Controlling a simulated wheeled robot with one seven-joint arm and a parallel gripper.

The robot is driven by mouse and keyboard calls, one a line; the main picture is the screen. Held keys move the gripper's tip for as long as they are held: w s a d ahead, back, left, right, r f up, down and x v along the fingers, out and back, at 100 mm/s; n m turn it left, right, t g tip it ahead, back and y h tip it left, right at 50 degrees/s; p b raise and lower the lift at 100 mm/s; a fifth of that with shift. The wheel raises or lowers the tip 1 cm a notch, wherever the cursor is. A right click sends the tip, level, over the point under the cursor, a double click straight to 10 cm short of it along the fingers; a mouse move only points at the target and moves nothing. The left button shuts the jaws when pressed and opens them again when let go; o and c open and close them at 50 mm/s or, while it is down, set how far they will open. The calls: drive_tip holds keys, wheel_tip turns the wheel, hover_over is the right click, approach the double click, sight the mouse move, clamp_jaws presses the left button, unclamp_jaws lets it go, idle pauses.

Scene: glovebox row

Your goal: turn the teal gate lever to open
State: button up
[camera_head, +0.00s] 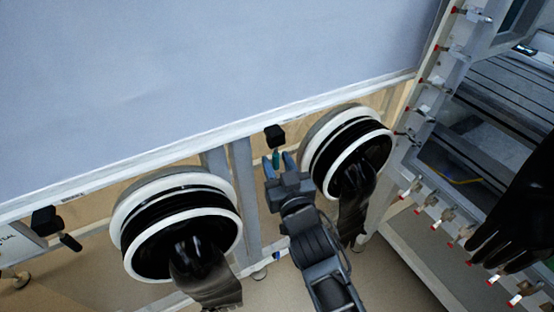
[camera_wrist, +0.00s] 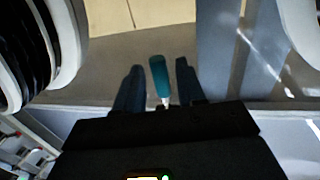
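The teal gate lever (camera_head: 276,158) shows as a small teal handle just below a black block (camera_head: 275,135), between the two glove ports. My gripper (camera_head: 281,163) reaches up to it from below. In the wrist view the teal lever (camera_wrist: 158,76) lies between the two fingers of my gripper (camera_wrist: 157,78), with a visible gap on each side. The fingers are open and do not appear to touch it. The lever's pale metal stem shows at its lower end in the wrist view.
A glove port (camera_head: 345,150) with a hanging black glove stands close to the right of my gripper. Another glove port (camera_head: 178,225) stands to the left. A second black block with a black handle (camera_head: 70,242) is at far left. A frame post (camera_head: 243,190) runs beside my arm.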

drive_tip(key=shift+w+a, duration=0.25)
drive_tip(key=shift+w, duration=0.3)
clamp_jaws()
